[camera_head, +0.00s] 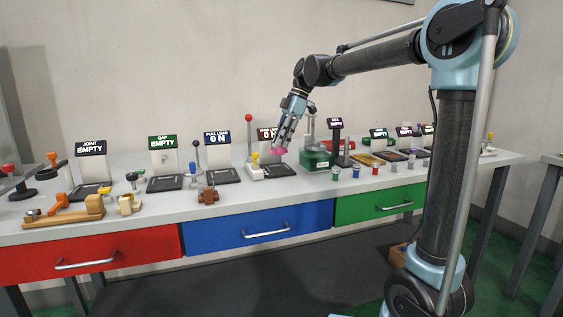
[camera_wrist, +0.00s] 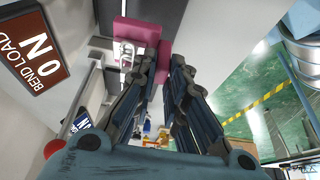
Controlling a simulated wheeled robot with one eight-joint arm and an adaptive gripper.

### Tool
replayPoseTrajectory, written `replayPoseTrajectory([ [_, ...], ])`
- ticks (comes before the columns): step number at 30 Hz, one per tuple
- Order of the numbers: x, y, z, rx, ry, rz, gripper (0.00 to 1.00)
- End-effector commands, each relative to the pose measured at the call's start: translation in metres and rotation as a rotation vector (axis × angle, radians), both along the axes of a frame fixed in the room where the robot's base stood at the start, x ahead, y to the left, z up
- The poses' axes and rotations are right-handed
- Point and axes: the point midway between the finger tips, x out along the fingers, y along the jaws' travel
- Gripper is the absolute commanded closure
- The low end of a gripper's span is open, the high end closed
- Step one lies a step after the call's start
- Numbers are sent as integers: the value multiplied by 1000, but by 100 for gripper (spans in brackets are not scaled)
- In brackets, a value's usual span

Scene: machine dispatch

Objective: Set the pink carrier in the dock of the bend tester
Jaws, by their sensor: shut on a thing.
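The pink carrier (camera_head: 279,151) is held at the tips of my gripper (camera_head: 284,140), which points down. In the wrist view the carrier (camera_wrist: 138,33) shows at the top, with a pale piece on it, and my gripper (camera_wrist: 166,66) is shut on its near end. The bend tester's sign (camera_wrist: 37,55) reads "BEND LOAD ON"; its brown sign (camera_head: 268,135) is partly hidden behind my gripper in the head view. The tester's dark dock plate (camera_head: 275,171) lies below the carrier. The carrier seems to be above it; the exact gap cannot be told.
A red-knobbed lever (camera_head: 249,135) and a yellow-topped white block (camera_head: 255,168) stand just left of the dock. A green machine (camera_head: 317,158) stands close on the right. Other stations line the bench (camera_head: 150,212); small cups stand right of center.

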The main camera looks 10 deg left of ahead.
Motion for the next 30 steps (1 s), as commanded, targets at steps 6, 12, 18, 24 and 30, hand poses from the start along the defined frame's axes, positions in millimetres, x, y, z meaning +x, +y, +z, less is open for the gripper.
replayPoseTrajectory([
  [6,-2,3,-22,0,0,3,100],
  [12,-2,4,-38,0,-1,4,100],
  [18,-2,4,-63,0,0,3,100],
  [24,-2,4,-65,0,0,3,100],
  [30,-2,4,-66,0,0,3,73],
])
